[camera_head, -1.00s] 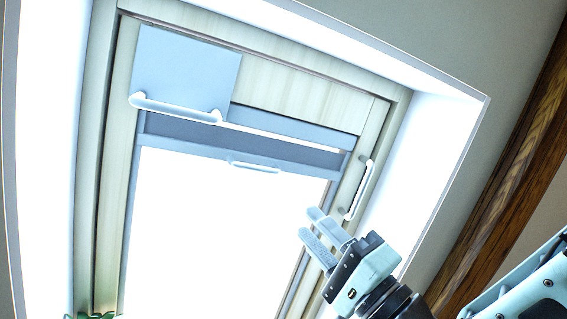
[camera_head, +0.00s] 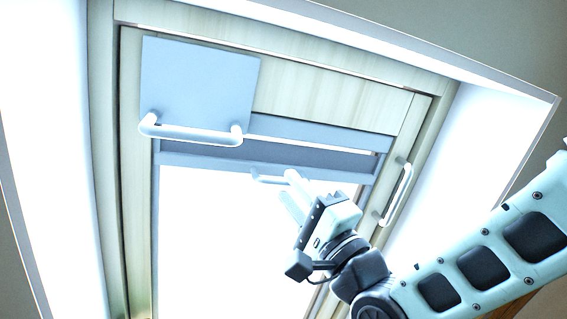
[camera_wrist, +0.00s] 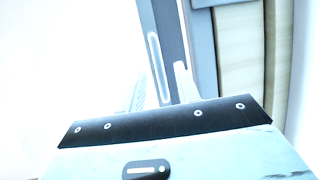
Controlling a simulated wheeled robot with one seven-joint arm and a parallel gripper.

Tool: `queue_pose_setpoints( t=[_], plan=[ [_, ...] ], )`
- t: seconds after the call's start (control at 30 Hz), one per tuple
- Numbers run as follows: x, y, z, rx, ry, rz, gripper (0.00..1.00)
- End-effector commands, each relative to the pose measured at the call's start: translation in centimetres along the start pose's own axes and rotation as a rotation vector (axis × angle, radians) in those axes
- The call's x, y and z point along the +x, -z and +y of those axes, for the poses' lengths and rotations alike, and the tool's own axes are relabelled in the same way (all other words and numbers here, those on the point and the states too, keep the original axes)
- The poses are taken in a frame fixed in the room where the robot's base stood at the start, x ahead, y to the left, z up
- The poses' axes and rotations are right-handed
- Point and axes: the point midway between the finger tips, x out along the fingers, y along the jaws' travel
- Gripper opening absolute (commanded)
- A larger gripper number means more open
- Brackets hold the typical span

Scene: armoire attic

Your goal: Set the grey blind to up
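The grey blind (camera_head: 315,156) is a narrow grey band across the top of the bright window, gathered near the upper frame. A small white handle (camera_head: 262,178) is on its lower bar, partly hidden by my gripper. In the wrist view the blind (camera_wrist: 173,38) and its handle (camera_wrist: 156,62) are just beyond my fingers. My gripper (camera_head: 291,190) is in front of the window, its fingertips close to the right part of this handle. The two fingers are apart, with nothing visibly held between them. Contact with the handle cannot be told.
A light blue-grey panel with a larger white handle (camera_head: 190,133) is at the upper left. Another white handle (camera_head: 397,193) is on the right side of the wooden window frame (camera_head: 345,98). The white recess walls slope outward around the window.

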Motion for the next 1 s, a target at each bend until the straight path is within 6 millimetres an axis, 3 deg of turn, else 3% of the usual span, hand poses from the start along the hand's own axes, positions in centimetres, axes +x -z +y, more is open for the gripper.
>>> queue_pose_setpoints(
  t=[0.03, 0.2, 0.57, 0.7, 0.87, 1.0],
  plan=[
    [1.2, 0.1, -0.2, 0.002, 0.0, 0.0, 0.32],
    [2.7, 0.1, -0.1, 0.001, -0.001, 0.0, 0.32],
    [3.1, 0.0, 0.1, 0.0, -0.001, 0.0, 0.32],
    [3.1, 0.0, 0.0, 0.0, 0.0, 0.0, 0.0],
    [3.1, 0.0, 0.0, 0.0, 0.0, 0.0, 0.0],
    [3.3, 0.1, -1.6, -0.002, 0.006, 0.001, 0.0]
  ],
)
